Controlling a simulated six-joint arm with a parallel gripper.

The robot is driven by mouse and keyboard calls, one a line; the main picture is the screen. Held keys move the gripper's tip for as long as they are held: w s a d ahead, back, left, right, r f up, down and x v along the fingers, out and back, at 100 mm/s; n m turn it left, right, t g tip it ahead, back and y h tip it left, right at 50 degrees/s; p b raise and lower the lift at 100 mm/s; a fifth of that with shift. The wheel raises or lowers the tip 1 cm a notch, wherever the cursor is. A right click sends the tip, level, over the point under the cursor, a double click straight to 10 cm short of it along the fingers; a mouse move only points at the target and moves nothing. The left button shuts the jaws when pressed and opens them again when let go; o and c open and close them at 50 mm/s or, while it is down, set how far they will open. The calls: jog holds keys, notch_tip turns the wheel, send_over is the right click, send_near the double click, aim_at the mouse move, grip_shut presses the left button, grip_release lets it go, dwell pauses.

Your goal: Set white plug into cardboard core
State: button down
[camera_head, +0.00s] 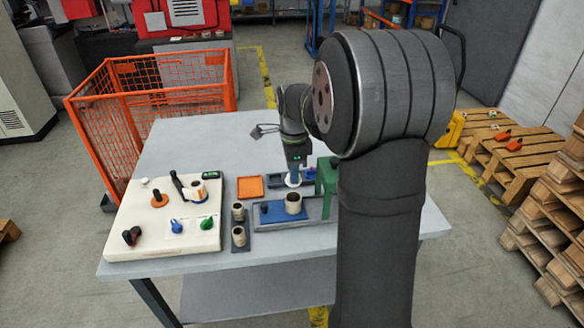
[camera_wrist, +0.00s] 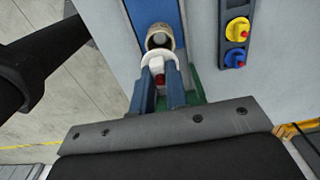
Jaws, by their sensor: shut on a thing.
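My gripper (camera_wrist: 160,88) is shut on the white plug (camera_wrist: 158,62), which has a red part at its middle, between the two blue fingers. In the head view my gripper (camera_head: 294,174) points down with the white plug (camera_head: 292,183) at its tips. The tan cardboard core (camera_head: 293,204) stands upright on a blue plate, just in front of the plug in that view. In the wrist view the core (camera_wrist: 160,37) shows its open dark end right beyond the plug, which overlaps its near rim. The plug looks outside the core; the height gap is unclear.
A green block (camera_head: 327,176) stands close right of my gripper. A holder with yellow (camera_wrist: 238,28) and blue plugs lies nearby. The white rewinder panel (camera_head: 150,240) and an orange tray (camera_head: 250,188) are left.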

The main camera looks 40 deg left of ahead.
aim_at(293, 186)
jog(key=shift+f, duration=2.8)
jog(key=shift+f, duration=0.35)
jog(key=c, duration=1.3)
grip_release()
jog(key=shift+c, duration=0.2)
jog(key=shift+r, duration=0.1)
notch_tip(293, 186, up, 17)
jog(key=shift+r, duration=0.15)
